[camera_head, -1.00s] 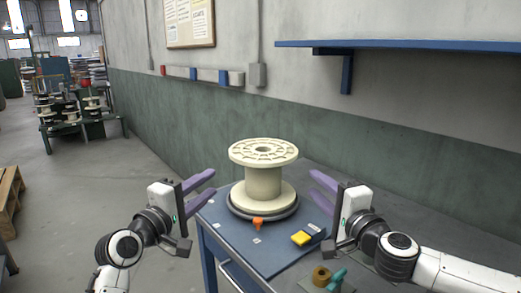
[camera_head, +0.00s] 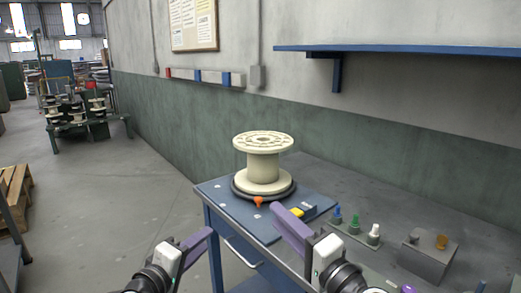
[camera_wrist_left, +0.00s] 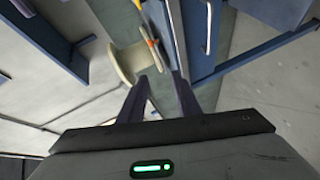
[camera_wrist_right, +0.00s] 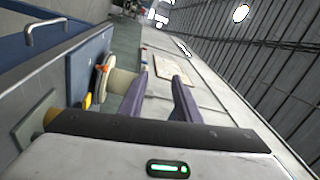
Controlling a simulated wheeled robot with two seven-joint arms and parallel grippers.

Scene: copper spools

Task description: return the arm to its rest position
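The cream spool (camera_head: 263,160) stands upright on a dark round base on the blue mat at the left end of the workbench. My left gripper (camera_head: 207,238) is low in front of the bench's left end, apart from the spool. The spool also shows beyond the fingers in the left wrist view (camera_wrist_left: 128,62) and in the right wrist view (camera_wrist_right: 120,80).
The workbench (camera_head: 330,185) holds a yellow block (camera_head: 297,212), an orange piece (camera_head: 258,201), several small coloured pegs (camera_head: 355,224) and a grey box (camera_head: 428,258). A blue shelf (camera_head: 400,49) is on the wall. The floor left of the bench is clear; a wooden pallet (camera_head: 14,190) is further left.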

